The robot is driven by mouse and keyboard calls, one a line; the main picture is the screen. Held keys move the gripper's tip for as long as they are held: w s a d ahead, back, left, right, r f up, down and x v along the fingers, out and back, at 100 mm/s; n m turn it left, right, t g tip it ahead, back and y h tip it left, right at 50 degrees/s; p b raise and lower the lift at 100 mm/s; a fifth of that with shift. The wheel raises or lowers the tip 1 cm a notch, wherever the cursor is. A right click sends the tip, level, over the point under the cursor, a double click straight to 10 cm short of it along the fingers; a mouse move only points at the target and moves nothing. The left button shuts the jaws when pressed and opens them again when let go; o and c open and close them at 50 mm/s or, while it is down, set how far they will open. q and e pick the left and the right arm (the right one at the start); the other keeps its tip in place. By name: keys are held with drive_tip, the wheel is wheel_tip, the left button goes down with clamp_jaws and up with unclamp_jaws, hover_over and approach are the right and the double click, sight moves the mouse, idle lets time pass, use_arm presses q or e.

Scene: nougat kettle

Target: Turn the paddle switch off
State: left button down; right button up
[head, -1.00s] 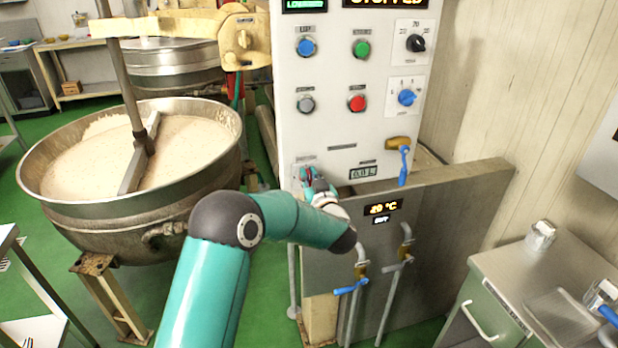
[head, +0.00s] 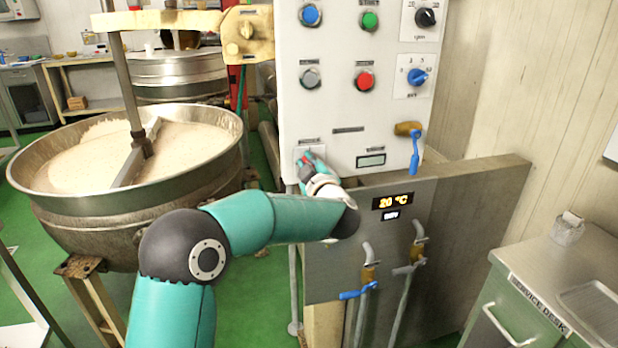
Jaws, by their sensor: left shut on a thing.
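The white control panel (head: 330,105) stands in the middle of the head view. A small switch with a red part (head: 303,160) sits on a plate at its lower left, mostly hidden by my left gripper (head: 309,164). My left gripper is shut on this switch, its fingers against the panel face. The exact angle of the switch is hidden. The small display (head: 371,160) to the right of the gripper looks blank. My right gripper is not in view.
A large kettle (head: 60,208) of pale mass with a stirrer stands at the left. Blue (head: 310,15), green (head: 370,20), grey and red buttons (head: 364,82) sit above the gripper. A blue-handled valve (head: 414,150) sticks out at right. A lit 20 °C display (head: 393,201) is below.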

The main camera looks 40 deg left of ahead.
use_arm(q)
drive_tip(key=shift+s+a+f+n+b, duration=0.1)
drive_tip(key=shift+f+n+b, duration=0.2)
drive_tip(key=shift+n+b, duration=1.2)
drive_tip(key=shift+s+f+n+b, duration=0.1)
drive_tip(key=shift+f+n+b, duration=0.2)
drive_tip(key=shift+n+b, duration=1.2)
drive_tip(key=shift+a+f+n+b, duration=0.1)
drive_tip(key=shift+f+n+b, duration=0.2)
drive_tip(key=shift+n+b, duration=1.15)
drive_tip(key=c, duration=1.3)
unclamp_jaws()
drive_tip(key=shift+o, duration=0.6)
drive_tip(key=shift+r, duration=0.15)
drive_tip(key=v, duration=1.2)
